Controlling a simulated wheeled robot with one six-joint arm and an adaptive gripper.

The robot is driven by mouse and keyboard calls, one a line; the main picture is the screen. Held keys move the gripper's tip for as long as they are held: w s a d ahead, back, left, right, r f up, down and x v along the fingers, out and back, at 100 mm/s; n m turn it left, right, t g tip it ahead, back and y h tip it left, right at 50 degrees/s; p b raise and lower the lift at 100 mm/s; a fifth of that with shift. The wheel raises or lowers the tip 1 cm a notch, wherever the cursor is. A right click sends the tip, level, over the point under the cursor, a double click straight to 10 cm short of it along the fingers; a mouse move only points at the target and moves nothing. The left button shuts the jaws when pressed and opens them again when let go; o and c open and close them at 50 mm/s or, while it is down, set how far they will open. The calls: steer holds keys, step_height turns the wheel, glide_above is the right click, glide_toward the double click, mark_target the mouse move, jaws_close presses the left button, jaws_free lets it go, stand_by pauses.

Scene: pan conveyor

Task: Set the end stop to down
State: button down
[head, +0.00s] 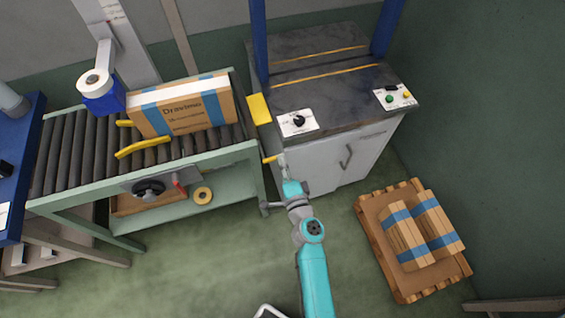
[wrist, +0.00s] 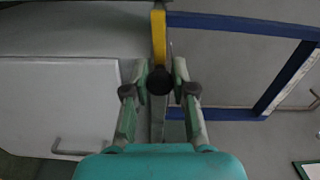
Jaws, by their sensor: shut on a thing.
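The end stop's yellow plate (head: 259,109) is at the right end of the roller conveyor, beside the grey-topped cabinet, and appears to stand above the rollers. Its yellow lever (head: 269,160) sticks out at the conveyor's front right corner. In the wrist view the lever (wrist: 158,36) is a yellow bar ending in a dark round knob (wrist: 159,81). My gripper (head: 283,160) is at the lever's outer end. In the wrist view its two fingers (wrist: 159,88) are shut on the knob, one on each side. The fingertips are small and partly unclear in the head view.
A cardboard box (head: 182,107) stands on the rollers beside yellow guides (head: 143,147). The cabinet (head: 345,158) has blue posts and a dial panel (head: 298,122). A pallet (head: 405,280) with packages lies at the right.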

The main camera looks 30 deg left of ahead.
steer(key=shift+f, duration=0.1)
stand_by(0.3)
steer(key=c, duration=0.9)
jaws_free()
steer(key=shift+c, duration=0.2)
steer(key=v, duration=1.2)
